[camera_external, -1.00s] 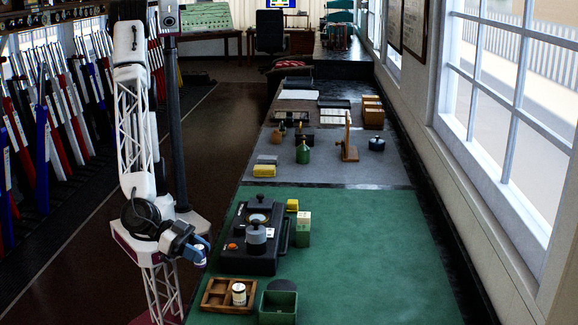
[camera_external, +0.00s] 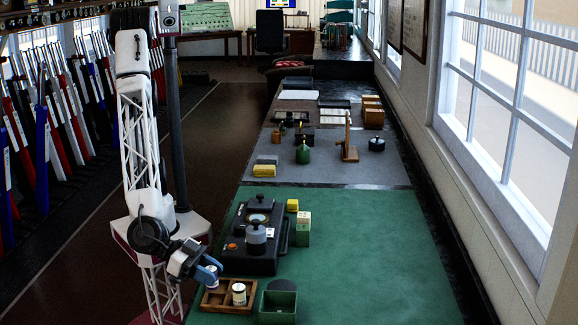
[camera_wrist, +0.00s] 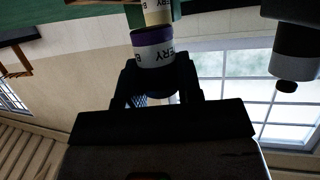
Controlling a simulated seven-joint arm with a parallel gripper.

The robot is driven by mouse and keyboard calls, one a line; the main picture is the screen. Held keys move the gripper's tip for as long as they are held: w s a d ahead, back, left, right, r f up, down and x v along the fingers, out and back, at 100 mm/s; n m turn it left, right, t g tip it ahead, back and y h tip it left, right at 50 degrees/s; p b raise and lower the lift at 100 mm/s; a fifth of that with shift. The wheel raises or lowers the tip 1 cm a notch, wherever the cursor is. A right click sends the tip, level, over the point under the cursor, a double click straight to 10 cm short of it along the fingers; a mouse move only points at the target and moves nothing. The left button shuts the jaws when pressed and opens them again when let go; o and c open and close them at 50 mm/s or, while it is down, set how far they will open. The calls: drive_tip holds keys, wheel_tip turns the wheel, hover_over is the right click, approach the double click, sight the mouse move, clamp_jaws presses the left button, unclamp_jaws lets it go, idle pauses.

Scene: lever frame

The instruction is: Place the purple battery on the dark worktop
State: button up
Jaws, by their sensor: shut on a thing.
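The purple battery (camera_wrist: 153,48) has a white label with dark lettering and a purple end, and sits between my gripper's fingers in the wrist view. My gripper (camera_external: 213,276) is shut on it; in the external view the battery (camera_external: 212,269) is a small pale shape at the fingertips. They are over the left part of a wooden tray (camera_external: 222,309); the height above it is hard to judge. A second battery (camera_external: 239,293) stands in the tray's right part. A dark worktop surface (camera_external: 343,68) shows at the far end, and a dark strip runs along the window side.
A green box (camera_external: 278,307) stands right of the tray. A black instrument (camera_external: 252,245) stands behind it, with a cream-and-green box (camera_external: 303,229) beside it. The green cloth (camera_external: 375,265) is clear on the right. A grey section with several objects lies beyond.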

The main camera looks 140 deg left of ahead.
sight(214, 288)
drive_tip(key=shift+w, duration=0.1)
drive_tip(key=shift+w+d+f, duration=0.1)
drive_tip(key=shift+w+d, duration=0.1)
drive_tip(key=shift+w, duration=0.7)
drive_tip(key=shift+s+f, duration=0.1)
drive_tip(key=shift+f, duration=1.4)
drive_tip(key=shift+f, duration=0.15)
drive_tip(key=o, duration=1)
drive_tip(key=shift+f, duration=0.1)
drive_tip(key=shift+v, duration=3.95)
drive_tip(key=shift+a, duration=0.1)
